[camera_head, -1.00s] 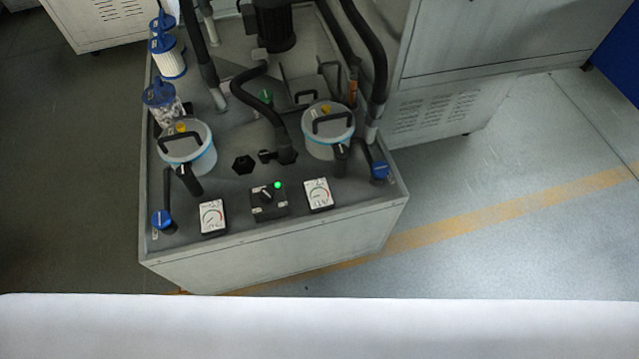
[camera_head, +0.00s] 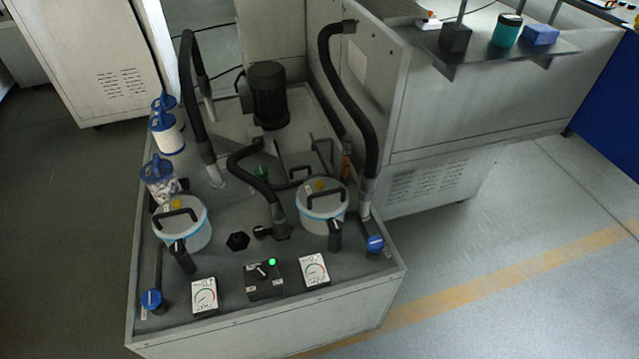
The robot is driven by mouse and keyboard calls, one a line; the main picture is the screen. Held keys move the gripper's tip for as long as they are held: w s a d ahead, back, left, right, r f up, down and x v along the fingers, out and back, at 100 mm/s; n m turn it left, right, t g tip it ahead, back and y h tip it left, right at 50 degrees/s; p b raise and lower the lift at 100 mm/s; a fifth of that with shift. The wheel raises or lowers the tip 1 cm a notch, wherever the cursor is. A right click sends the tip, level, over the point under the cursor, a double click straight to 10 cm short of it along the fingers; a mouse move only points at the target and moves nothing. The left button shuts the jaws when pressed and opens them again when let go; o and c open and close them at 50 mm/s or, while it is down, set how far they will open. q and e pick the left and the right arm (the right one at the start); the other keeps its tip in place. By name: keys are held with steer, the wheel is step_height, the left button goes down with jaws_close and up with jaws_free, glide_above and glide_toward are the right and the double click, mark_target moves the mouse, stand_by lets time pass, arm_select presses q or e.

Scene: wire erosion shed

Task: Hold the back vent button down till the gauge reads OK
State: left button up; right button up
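Two light-grey canisters with blue bands stand on the machine top: a left canister (camera_head: 186,232) and a right canister (camera_head: 322,212), slightly farther back. Each lid has a black handle and a small yellow button, the left button (camera_head: 177,204) and the right button (camera_head: 319,184). I cannot tell for certain which one is the back vent button. Two white dial gauges, a left gauge (camera_head: 204,297) and a right gauge (camera_head: 314,270), sit along the front edge. Their readings are too small to make out. Neither gripper is in view.
A black switch box (camera_head: 264,280) with a lit green lamp sits between the gauges. Blue-capped valves (camera_head: 153,299) (camera_head: 375,244), black hoses (camera_head: 366,120) and a motor (camera_head: 268,95) crowd the deck. A shelf (camera_head: 480,45) is at upper right. The floor on the right is clear.

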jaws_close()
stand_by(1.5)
